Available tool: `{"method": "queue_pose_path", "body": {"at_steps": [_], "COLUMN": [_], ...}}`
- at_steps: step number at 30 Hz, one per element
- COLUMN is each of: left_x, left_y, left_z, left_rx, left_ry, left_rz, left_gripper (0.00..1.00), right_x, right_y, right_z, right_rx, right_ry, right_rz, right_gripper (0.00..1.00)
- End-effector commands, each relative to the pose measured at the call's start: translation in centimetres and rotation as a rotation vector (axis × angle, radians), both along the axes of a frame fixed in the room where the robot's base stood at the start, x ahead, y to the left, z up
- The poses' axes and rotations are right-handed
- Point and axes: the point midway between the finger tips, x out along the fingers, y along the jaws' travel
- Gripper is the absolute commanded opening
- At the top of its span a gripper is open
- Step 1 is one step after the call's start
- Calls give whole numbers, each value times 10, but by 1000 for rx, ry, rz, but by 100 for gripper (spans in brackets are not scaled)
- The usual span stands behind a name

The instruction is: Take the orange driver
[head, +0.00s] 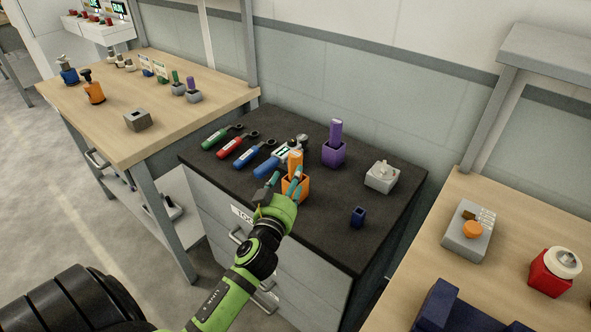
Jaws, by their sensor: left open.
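The orange driver (295,160) stands upright in an orange square holder (303,188) on the dark top of the grey drawer cabinet (330,228). Its upper part shows above the holder. My left gripper (283,186) is open at the near side of the holder, its fingers spread and pointing toward the driver. One finger overlaps the holder in the picture; I cannot tell whether it touches. The gripper hides part of the holder's near side. My right gripper is not in view.
Green (217,138), red (238,147) and blue (257,157) handled tools lie left of the holder. A purple holder (333,153), a grey block (382,177) and a small dark blue holder (358,217) stand to the right. Wooden benches flank the cabinet.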

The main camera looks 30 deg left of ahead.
Motion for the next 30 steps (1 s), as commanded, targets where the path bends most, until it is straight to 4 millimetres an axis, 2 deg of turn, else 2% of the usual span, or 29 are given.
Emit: {"method": "queue_pose_path", "body": {"at_steps": [6,15,24,26,28,30], "left_x": [23,61,65,65,65,65], "left_y": [6,16,17,17,17,17], "left_z": [2,-1,-2,-2,-2,-2], "left_rx": [2,2,1,1,1,1], "left_ry": [-5,-3,-2,-2,-2,-2], "left_rz": [-3,-2,-2,-2,-2,-2], "left_gripper": [61,61,61,41,13,9], "right_x": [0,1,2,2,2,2], "right_y": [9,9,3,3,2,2], "right_z": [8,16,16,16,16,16], "right_rx": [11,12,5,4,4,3], "right_ry": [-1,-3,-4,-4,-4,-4], "right_rz": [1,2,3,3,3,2], "right_gripper": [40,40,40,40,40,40]}}
